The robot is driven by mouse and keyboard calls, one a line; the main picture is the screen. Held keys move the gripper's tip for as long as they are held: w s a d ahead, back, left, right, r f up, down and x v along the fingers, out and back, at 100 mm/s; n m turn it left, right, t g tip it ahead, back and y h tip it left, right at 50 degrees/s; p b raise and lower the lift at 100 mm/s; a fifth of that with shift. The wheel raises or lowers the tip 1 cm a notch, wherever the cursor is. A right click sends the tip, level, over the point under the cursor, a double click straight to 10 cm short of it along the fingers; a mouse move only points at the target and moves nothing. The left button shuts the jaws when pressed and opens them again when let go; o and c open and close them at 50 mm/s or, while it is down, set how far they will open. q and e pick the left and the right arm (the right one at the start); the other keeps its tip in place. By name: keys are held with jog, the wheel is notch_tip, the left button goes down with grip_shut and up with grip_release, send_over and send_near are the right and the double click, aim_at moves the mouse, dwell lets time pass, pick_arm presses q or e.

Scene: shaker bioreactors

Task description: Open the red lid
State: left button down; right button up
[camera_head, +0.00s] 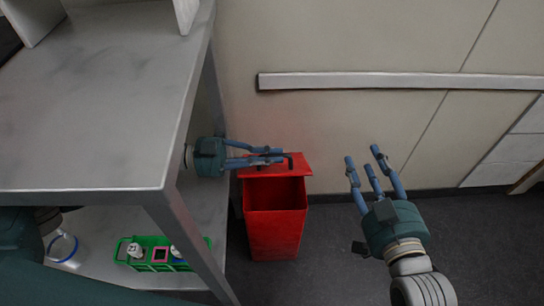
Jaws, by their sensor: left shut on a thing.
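A red bin (275,225) stands on the floor beside the metal table, its dark inside showing. Its red lid (298,163) is tilted up at the back, with a dark handle on it. My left gripper (280,155) reaches in from the left past the table leg and is shut on the lid's handle. Its fingers partly cover the lid. My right gripper (370,165) is open and empty, with its fingers spread, to the right of the bin and apart from it.
The metal table (100,110) fills the left, with a lower shelf holding a green rack (125,250) of small containers. A white rail (400,81) runs along the wall behind the bin. The dark floor (335,260) between bin and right arm is clear.

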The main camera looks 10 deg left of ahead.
pick_arm(q)
jog(key=c, duration=1.8)
grip_release()
jog(key=shift+c, duration=0.2)
jog(key=s+a, duration=0.2)
jog(key=a, duration=1)
